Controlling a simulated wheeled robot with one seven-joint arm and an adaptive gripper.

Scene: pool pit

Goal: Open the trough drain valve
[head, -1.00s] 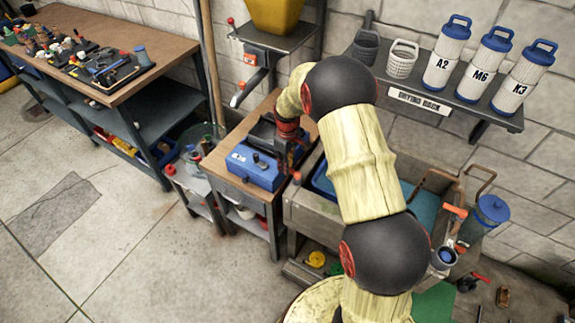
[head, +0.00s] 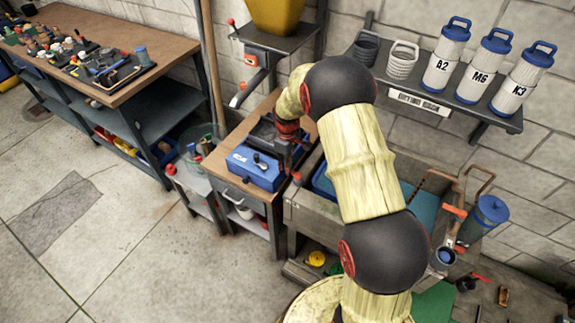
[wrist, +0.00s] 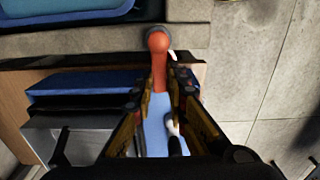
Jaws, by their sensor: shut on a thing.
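An orange-red valve lever (wrist: 158,62) with a rounded end stands at the trough's edge in the wrist view. My gripper (wrist: 163,88) is shut on this lever, with one finger on each side of its shaft. In the head view, my gripper (head: 290,150) is beside the left end of the trough and partly hidden by my arm. A small red knob (head: 297,177) shows just below it. The grey trough (head: 300,212) has a blue interior, largely hidden behind my arm. Its wall (wrist: 85,45) crosses the top of the wrist view.
A blue box (head: 250,170) with a black handle sits on the wooden-topped stand (head: 225,140) left of my gripper. A drying rack (head: 445,100) with several blue-lidded canisters hangs behind. A workbench (head: 120,45) is at far left. Open floor (head: 120,230) lies front left.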

